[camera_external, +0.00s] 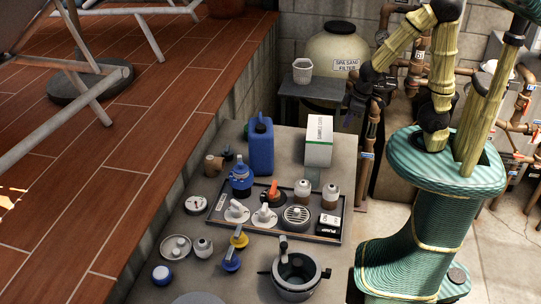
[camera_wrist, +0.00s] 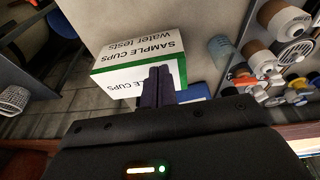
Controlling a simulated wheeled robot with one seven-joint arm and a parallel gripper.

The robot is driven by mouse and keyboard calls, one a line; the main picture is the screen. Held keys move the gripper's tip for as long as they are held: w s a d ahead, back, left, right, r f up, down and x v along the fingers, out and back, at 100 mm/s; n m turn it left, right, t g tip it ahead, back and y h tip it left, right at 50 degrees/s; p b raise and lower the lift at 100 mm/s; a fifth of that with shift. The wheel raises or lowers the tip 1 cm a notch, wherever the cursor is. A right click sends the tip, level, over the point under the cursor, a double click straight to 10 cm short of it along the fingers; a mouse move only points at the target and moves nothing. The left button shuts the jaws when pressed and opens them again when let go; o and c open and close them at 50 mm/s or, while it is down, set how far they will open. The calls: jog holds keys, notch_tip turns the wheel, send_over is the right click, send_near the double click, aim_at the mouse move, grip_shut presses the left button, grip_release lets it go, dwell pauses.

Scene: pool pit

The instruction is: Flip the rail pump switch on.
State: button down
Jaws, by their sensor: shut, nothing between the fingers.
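A small black-and-white switch box (camera_external: 328,225) with lettering that seems to read PUMP and ON sits at the front right corner of a dark tray (camera_external: 280,232). Its lever position is too small to tell. My gripper (camera_external: 352,108) is up behind the bench, beyond the white carton and well away from the switch box. In the wrist view my gripper's fingers (camera_wrist: 158,80) are shut together and empty, pointing toward the SAMPLE CUPS carton (camera_wrist: 140,58). I cannot make out the switch in the wrist view.
The carton (camera_external: 319,140) and a blue jug (camera_external: 260,147) stand at the back of the bench. White knobs (camera_external: 264,215), an orange-handled valve (camera_external: 273,190) and capped jars (camera_external: 302,192) crowd the tray. A dark round pot (camera_external: 295,275) stands in front.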

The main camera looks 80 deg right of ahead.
jog(key=w+a+n, duration=0.1)
jog(key=w+a+n+t, duration=0.1)
jog(key=w+n, duration=0.1)
jog(key=w+a+n+p, duration=0.1)
jog(key=shift+w+a+f+t+y, duration=0.2)
jog(key=shift+w+a+t+y, duration=0.05)
jog(key=shift+w+t+y, duration=0.05)
jog(key=s+a+n+g+y+p, duration=0.2)
jog(key=a+n+y, duration=0.6)
jog(key=a, duration=1.4)
jog(key=s+f+n+g, duration=0.1)
jog(key=n, duration=0.4)
jog(key=shift+a+n+y, duration=0.15)
jog(key=shift+n+y, duration=0.15)
jog(key=shift+y, duration=0.1)
jog(key=b, duration=0.2)
send_over(323, 221)
jog(key=s+d, duration=0.1)
jog(key=d, duration=0.2)
notch_tip(323, 221, down, 7)
jog(key=shift+s+a+f, duration=0.1)
jog(key=shift+w+f, duration=0.25)
jog(key=shift+f, duration=0.9)
jog(key=shift+w+f+p, duration=0.1)
jog(key=shift+f+p, duration=0.2)
jog(key=shift+f, duration=0.4)
